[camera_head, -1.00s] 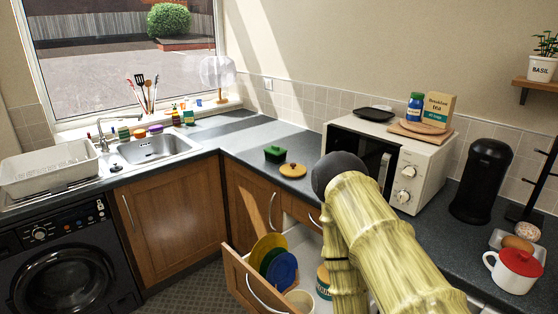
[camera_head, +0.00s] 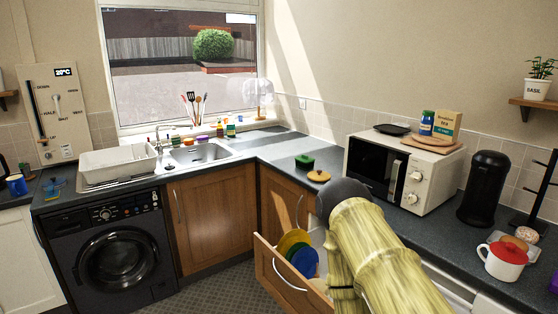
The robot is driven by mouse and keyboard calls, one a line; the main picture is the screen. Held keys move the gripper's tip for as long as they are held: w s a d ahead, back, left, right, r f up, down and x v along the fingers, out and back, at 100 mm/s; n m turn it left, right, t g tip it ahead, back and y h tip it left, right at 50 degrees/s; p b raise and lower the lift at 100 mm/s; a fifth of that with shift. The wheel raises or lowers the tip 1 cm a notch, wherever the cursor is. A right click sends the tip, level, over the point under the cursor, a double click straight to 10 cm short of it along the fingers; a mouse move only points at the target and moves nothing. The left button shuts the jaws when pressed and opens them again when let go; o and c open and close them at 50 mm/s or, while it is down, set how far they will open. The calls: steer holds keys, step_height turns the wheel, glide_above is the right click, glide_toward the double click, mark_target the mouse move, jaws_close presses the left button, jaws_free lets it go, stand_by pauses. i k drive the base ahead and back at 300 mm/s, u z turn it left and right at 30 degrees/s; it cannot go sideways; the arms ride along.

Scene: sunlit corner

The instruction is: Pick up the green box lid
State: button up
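A small green box (camera_head: 304,164) stands on the dark corner worktop, left of the microwave. Its green lid (camera_head: 304,158) appears to sit on top with a small dark knob; the detail is too small to tell more. My arm, with yellow bamboo-like links and a dark rounded joint, rises at the lower right, to the right of the box and apart from it. My gripper is not visible, so I cannot see its fingers or whether it holds anything.
A round yellow-brown lid (camera_head: 319,176) lies beside the green box. Below, an open drawer (camera_head: 290,281) holding coloured plates juts out. The floor (camera_head: 222,288) at lower centre is clear.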

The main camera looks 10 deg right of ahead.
mark_target(306, 159)
steer(key=u, duration=0.65)
steer(key=i, duration=1.35)
steer(key=z, duration=0.3)
